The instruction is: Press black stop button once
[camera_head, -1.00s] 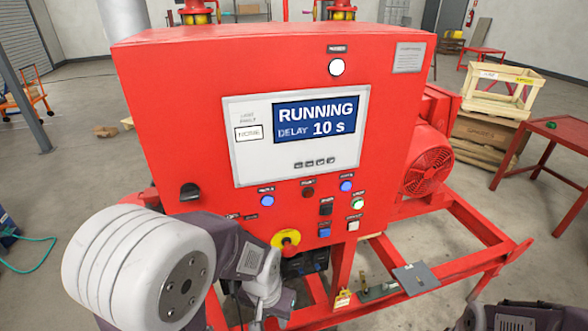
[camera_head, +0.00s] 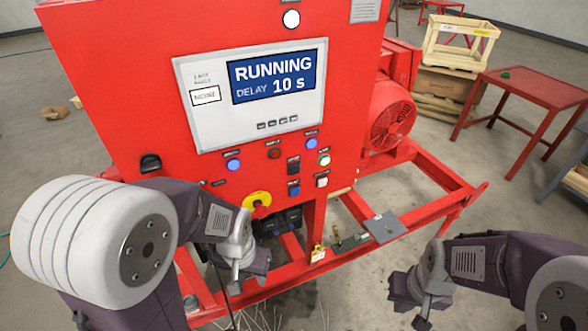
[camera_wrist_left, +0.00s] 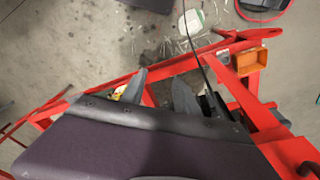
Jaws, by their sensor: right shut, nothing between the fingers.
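The red control cabinet (camera_head: 110,90) stands in front of me. A black push button (camera_head: 293,168) is on its lower panel, above a blue button (camera_head: 293,190); its label is too small to read. The display (camera_head: 273,77) reads RUNNING, DELAY 10 s. My left gripper (camera_head: 236,285) is below and left of the black button, touching no button. In the left wrist view its two fingers (camera_wrist_left: 160,92) are apart with nothing between them. My right gripper (camera_head: 422,318) is shut and empty at the lower right, away from the panel.
The red skid frame (camera_head: 425,212) extends rightward. A red table (camera_head: 530,85) stands at right.

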